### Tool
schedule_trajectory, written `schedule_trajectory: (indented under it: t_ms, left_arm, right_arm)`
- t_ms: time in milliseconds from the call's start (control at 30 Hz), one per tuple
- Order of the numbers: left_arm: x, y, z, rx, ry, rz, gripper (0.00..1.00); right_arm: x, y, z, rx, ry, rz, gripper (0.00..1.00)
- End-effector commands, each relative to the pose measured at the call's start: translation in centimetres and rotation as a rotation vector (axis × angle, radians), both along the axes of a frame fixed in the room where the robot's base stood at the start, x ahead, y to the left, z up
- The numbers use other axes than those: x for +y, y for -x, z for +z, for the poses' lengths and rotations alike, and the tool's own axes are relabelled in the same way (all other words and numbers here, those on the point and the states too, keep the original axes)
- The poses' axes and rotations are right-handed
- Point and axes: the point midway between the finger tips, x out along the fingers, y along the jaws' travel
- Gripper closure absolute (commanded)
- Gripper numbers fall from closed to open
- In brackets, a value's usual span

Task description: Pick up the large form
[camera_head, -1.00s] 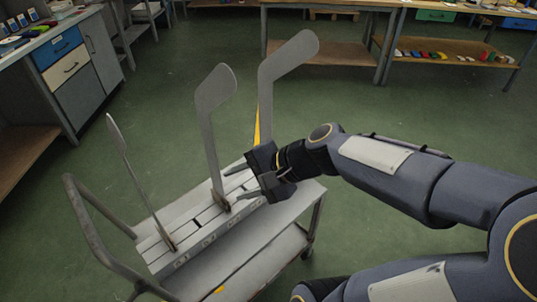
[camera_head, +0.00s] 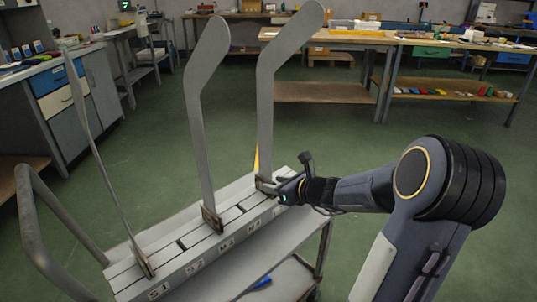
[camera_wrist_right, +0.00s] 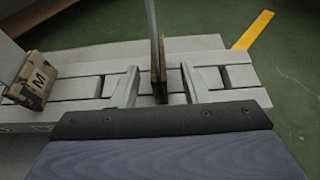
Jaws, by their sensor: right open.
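Three flat grey foot-shaped forms stand upright in a slotted grey rack on a cart. The large form (camera_head: 265,105) is the right-hand one; it shows edge-on in the right wrist view (camera_wrist_right: 153,22), with a brown base piece (camera_wrist_right: 160,75). The medium form (camera_head: 197,130) stands in the middle, and the thin small form (camera_head: 92,135) at the left. My right gripper (camera_head: 266,184) is at the foot of the large form. In the right wrist view its open fingers (camera_wrist_right: 158,88) are on either side of the base, with gaps visible. My left gripper is out of view.
The rack (camera_head: 190,258) has slots labelled S1, S2, M1 and M2 along its front. A bent cart handle (camera_head: 35,215) rises at the left. A box-like base marked M (camera_wrist_right: 37,80) sits left of the fingers. Workbenches stand behind, with open green floor between.

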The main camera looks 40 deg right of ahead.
Motion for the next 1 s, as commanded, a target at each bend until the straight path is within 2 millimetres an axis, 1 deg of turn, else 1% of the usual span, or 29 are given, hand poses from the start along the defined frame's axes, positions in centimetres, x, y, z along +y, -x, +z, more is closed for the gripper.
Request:
schedule_trajectory:
  t_ms: [33,100,233,333,500,533,833,1000]
  left_arm:
    - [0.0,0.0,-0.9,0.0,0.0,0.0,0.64]
    - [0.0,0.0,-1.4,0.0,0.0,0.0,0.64]
    - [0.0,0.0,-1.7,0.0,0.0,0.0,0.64]
    - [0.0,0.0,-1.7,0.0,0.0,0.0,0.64]
    - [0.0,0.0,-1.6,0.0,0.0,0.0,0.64]
    - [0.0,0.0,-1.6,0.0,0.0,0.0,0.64]
    - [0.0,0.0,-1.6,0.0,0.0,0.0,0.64]
    - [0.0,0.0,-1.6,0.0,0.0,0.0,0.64]
  right_arm:
    - [0.2,-0.8,-1.0,0.0,-0.002,0.004,0.59]
    - [0.3,-1.7,-1.4,0.0,-0.001,0.003,0.59]
    - [0.4,-3.1,-1.7,-0.001,0.0,0.003,0.59]
    - [0.5,-3.4,-1.7,0.0,0.0,0.002,0.59]
    - [0.5,-3.4,-1.6,0.001,0.001,0.003,0.59]
    - [0.5,-3.4,-1.6,0.001,0.001,0.003,0.6]
    - [0.5,-3.4,-1.6,0.0,0.001,0.003,1.0]
    - [0.5,-3.4,-1.6,-0.001,0.002,0.003,1.0]
